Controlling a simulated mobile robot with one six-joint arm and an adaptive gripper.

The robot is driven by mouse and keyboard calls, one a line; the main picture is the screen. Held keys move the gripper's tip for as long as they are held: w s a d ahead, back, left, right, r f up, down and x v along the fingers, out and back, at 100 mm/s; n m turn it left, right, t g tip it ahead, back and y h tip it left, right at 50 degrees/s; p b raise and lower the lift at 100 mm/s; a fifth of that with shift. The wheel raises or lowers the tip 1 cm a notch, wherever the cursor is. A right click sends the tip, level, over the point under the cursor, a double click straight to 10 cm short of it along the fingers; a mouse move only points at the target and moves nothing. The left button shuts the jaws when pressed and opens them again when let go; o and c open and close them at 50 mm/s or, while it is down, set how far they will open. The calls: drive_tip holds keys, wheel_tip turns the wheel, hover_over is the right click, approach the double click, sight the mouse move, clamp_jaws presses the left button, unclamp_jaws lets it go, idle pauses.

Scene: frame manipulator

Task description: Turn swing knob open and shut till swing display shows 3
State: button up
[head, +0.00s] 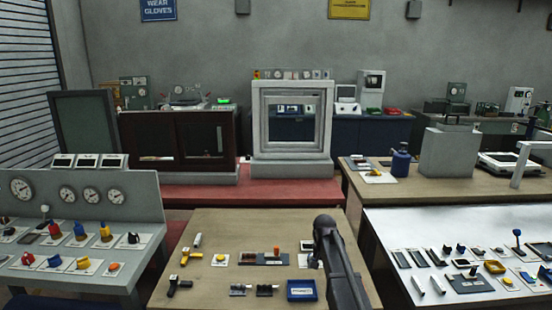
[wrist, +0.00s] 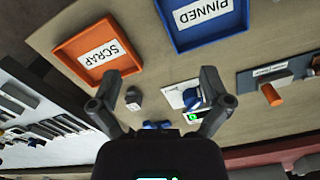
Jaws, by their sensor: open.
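A blue knob (wrist: 192,98), which seems to be the swing knob, sits on a white plate in the wrist view. A small display lit green (wrist: 194,117) is beside it, its digit too small to read. My gripper (wrist: 160,75) is open and empty, its two fingers spread above the table. The knob shows just inside the right finger, which partly overlaps its plate; I cannot tell whether they touch. In the head view my dark arm (head: 341,270) stands over the front table and hides part of this area.
An orange SCRAP tray (wrist: 75,58) and a blue PINNED tray (wrist: 235,25) lie near the knob. A grey block-like part (wrist: 133,99) and a small blue part (wrist: 157,125) are close by. An orange peg (wrist: 270,95) stands on a dark plate.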

drive_tip(key=s+d+f+n+b, duration=0.1)
drive_tip(key=s+n, duration=0.3)
drive_tip(key=s, duration=2.2)
drive_tip(key=shift+s, duration=0.2)
drive_tip(key=shift+f, duration=0.1)
